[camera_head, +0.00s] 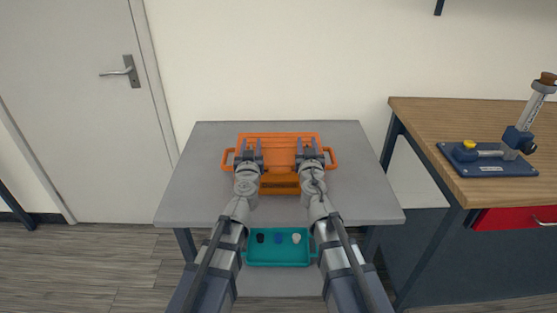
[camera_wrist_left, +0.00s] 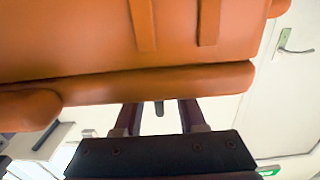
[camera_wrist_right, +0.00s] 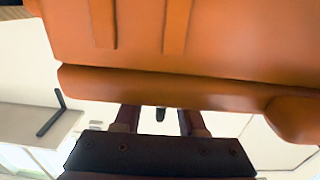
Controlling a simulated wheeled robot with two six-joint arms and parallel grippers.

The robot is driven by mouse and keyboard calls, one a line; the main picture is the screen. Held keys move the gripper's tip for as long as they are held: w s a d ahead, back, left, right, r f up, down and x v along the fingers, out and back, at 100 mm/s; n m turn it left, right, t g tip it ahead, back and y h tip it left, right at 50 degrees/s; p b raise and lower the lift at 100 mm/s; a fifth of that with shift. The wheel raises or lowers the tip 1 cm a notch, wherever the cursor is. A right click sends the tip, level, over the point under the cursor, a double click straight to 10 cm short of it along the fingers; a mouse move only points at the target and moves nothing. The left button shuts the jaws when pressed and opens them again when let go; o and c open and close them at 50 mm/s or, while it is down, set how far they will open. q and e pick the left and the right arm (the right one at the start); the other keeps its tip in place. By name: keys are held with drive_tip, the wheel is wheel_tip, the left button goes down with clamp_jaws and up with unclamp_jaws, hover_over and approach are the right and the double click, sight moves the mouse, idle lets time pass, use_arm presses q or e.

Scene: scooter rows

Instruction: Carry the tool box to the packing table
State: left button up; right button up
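The orange tool box (camera_head: 278,139) sits on a grey table (camera_head: 190,190), with a loop handle at each side. It fills the upper part of the left wrist view (camera_wrist_left: 120,40) and of the right wrist view (camera_wrist_right: 180,40). My left gripper (camera_head: 248,148) is over the left half of the box, inboard of the left handle. My right gripper (camera_head: 308,148) is over the right half, inboard of the right handle. Both grippers' fingers stand apart, with no part of the box clearly between them. In the wrist views the box's rim hides the fingertips.
A teal tray (camera_head: 262,263) with several small items is below the grey table's front edge. A wooden-topped workbench (camera_head: 430,125) at the right carries a blue-based device (camera_head: 490,158) and has a red drawer. A white door (camera_head: 70,100) is at the left. The grey table's sides are clear.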

use_arm(q)
drive_tip(key=s, duration=0.6)
drive_tip(key=shift+s, duration=0.35)
use_arm(e)
drive_tip(key=s, duration=0.7)
drive_tip(key=shift+s, duration=0.3)
